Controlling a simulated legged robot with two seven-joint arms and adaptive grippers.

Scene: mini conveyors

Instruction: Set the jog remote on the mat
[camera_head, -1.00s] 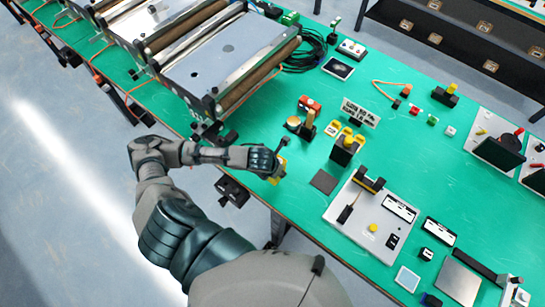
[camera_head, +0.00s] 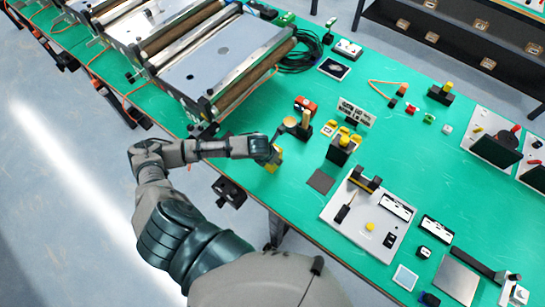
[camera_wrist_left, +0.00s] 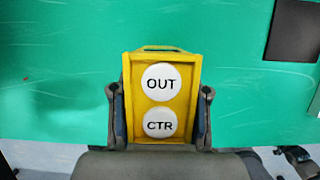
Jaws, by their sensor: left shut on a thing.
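The jog remote is a yellow box (camera_wrist_left: 160,97) with white round OUT and CTR buttons. In the left wrist view it lies face-up between the two fingers of my left gripper (camera_wrist_left: 160,108), which is shut on its sides. In the head view the left gripper (camera_head: 272,154) is at the bench's near edge, and only a small yellow part of the remote (camera_head: 274,163) shows beneath it. The mat is a dark square (camera_head: 320,181) to the right of the gripper, bare and apart from the remote. It also shows at the upper right of the wrist view (camera_wrist_left: 293,30). My right gripper is out of view.
A black block with yellow tops (camera_head: 342,148) stands behind the mat. A wooden-handled item (camera_head: 305,122) stands behind the gripper. A grey panel (camera_head: 350,215) lies right of the mat. The conveyor (camera_head: 230,55) is at upper left. Green surface between remote and mat is clear.

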